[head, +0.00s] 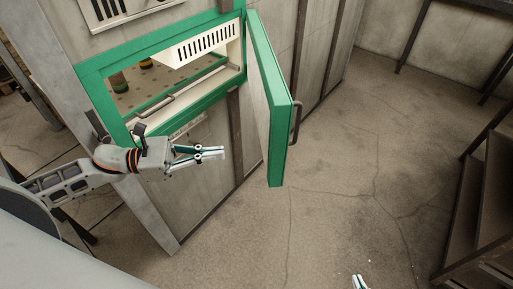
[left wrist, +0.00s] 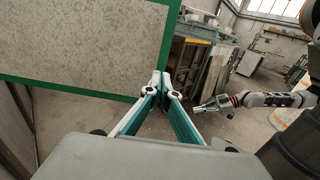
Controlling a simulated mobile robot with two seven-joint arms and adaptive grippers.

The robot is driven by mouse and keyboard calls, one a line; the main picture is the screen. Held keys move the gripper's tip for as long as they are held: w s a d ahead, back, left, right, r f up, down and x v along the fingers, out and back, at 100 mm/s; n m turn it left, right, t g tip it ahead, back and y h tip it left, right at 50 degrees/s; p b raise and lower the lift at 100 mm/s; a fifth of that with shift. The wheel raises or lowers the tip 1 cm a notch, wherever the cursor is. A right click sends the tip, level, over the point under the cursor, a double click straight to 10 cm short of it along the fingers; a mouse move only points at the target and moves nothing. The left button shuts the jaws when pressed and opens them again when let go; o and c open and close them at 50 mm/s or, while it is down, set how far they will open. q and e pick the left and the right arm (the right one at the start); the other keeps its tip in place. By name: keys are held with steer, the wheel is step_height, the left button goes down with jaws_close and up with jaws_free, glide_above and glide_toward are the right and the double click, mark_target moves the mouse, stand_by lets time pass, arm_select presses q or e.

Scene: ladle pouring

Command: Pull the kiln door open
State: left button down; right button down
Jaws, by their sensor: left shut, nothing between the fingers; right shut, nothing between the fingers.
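The kiln door (head: 268,95), a tall green-edged panel, stands swung open to the right of the green-framed kiln opening (head: 100,72). Its dark handle (head: 297,122) is on the outer face, apart from both grippers. My left gripper (head: 220,153) is shut and empty, in front of the kiln and left of the door's lower part.
Inside the kiln are a perforated shelf (head: 178,75), a pale slotted panel (head: 205,45) and dark-banded pots (head: 118,82). Dark metal steps (head: 485,215) stand at the right. The concrete floor (head: 365,150) between door and steps is clear.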

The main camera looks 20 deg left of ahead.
mark_target(269, 148)
arm_select(q)
steer(key=p+x, duration=0.2)
steer(key=x, duration=0.7)
steer(key=shift+w+d+r, duration=0.1)
steer(key=shift+w+d, duration=0.05)
steer(key=shift+w+d+p, duration=0.25)
steer(key=shift+d+p, duration=0.05)
steer(key=shift+d, duration=0.25)
